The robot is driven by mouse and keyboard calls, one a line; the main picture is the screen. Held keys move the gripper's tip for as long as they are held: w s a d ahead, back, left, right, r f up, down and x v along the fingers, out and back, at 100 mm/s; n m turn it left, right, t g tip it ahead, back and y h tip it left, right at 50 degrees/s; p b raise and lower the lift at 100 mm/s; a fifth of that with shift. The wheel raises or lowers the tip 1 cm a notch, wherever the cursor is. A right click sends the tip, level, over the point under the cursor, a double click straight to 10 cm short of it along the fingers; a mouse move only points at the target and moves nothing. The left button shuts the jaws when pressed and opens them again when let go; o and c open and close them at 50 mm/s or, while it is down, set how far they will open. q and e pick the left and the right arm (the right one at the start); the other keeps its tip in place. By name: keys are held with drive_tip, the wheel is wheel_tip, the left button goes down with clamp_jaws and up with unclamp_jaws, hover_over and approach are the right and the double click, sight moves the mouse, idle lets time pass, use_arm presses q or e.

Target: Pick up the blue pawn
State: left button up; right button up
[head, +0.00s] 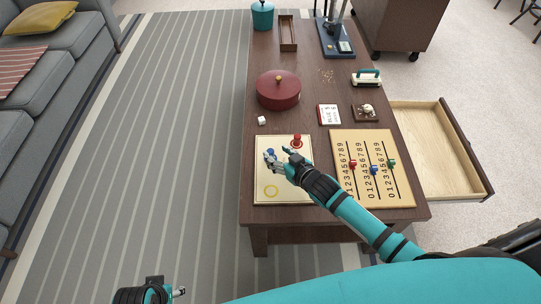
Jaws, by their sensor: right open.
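The blue pawn (270,152) stands on the cream board (261,178) at the near left of the table. My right gripper (277,157) reaches over the board from the right. It is open, with its fingers close around or beside the blue pawn and partly covering it. I cannot tell whether they touch it. A red pawn (297,141) stands on the same board, just up and right of the gripper. My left gripper (181,291) is low at the bottom edge, over the rug and away from the table. Its jaw state is unclear.
A number board (345,196) with red, blue and green sliders lies right of the cream board. A red lidded pot (278,92), white die (261,120) and card (327,115) lie beyond. An open drawer (435,193) sticks out on the right.

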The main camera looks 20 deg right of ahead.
sight(271, 152)
drive_tip(key=b+x, duration=0.1)
drive_tip(key=x, duration=0.3)
drive_tip(key=shift+a+f, duration=0.25)
drive_tip(key=shift+f, duration=0.05)
use_arm(q)
drive_tip(key=v, duration=0.4)
drive_tip(key=w+v, duration=0.1)
drive_tip(key=shift+s+r, duration=0.1)
drive_tip(key=shift+r, duration=0.45)
use_arm(e)
drive_tip(key=shift+c, duration=0.3)
drive_tip(key=c, duration=0.9)
